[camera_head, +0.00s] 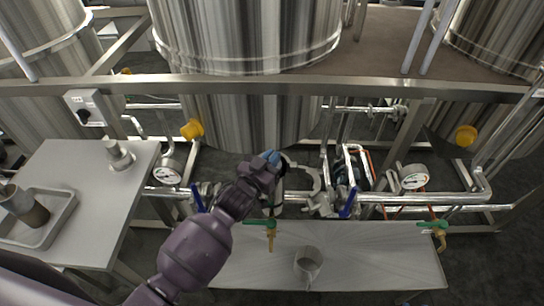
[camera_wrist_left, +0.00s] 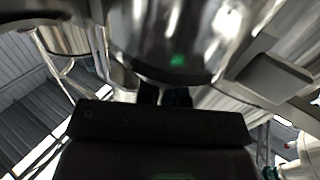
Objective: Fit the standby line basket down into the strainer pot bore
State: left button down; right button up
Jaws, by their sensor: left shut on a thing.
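My left gripper (camera_head: 270,160) is shut in the middle of the head view, just in front of the big central tank and above the pipe run. In the left wrist view the dark gripper body fills the bottom, with blurred shiny metal beyond the fingers (camera_wrist_left: 165,96). A pale curved metal ring (camera_head: 308,179) lies just right of the gripper; I cannot tell if it is the strainer pot rim. My right gripper is not in view.
A grey cylinder (camera_head: 307,266) stands on the low front bench (camera_head: 380,270). The left table (camera_head: 90,190) holds a tray (camera_head: 52,232) with a cylinder (camera_head: 34,211), and a small metal piece (camera_head: 119,154).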

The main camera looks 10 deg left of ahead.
pick_arm(q)
jog(key=shift+f, duration=0.45)
jog(key=shift+f+b, duration=0.25)
jog(key=shift+b, duration=0.1)
jog(key=shift+f, duration=0.25)
jog(key=shift+f+b, duration=0.3)
jog(key=shift+b, duration=0.05)
jog(key=c, duration=1.2)
grip_release()
jog(key=shift+f, duration=0.1)
jog(key=shift+s, duration=0.1)
